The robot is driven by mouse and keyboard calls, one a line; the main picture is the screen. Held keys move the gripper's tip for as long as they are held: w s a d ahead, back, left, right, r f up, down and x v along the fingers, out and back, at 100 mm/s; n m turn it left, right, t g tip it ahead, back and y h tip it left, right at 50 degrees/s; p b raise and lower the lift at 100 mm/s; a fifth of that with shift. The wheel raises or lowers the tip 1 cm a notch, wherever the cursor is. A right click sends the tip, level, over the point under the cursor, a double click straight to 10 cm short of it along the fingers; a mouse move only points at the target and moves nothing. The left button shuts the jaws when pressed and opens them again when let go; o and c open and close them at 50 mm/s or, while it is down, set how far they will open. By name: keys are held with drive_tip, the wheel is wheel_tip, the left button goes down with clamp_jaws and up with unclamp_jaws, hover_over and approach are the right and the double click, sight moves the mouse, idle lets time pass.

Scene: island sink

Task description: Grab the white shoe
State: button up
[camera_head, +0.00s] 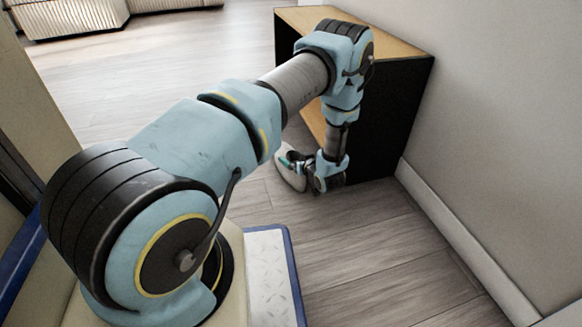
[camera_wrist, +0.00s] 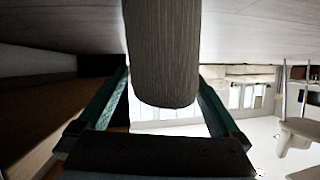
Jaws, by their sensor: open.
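The white shoe (camera_head: 291,178) is on the floor by the front of the wooden shelf, partly hidden behind my gripper (camera_head: 287,162) in the head view. In the wrist view, a long greyish, ribbed object with a rounded end, which looks like the shoe (camera_wrist: 162,50), comes down from the top. My open gripper (camera_wrist: 162,82) has one green finger on each side of it. I see gaps beside its lower end, and cannot tell whether either finger touches it higher up.
A low shelf (camera_head: 390,120) with a wooden top and black side stands close behind my gripper. A wall with a white baseboard (camera_head: 450,235) runs along the right. The wood floor (camera_head: 365,255) in front of the shelf is clear.

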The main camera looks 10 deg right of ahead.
drive_tip(key=shift+c, duration=0.2)
clamp_jaws()
idle(0.5)
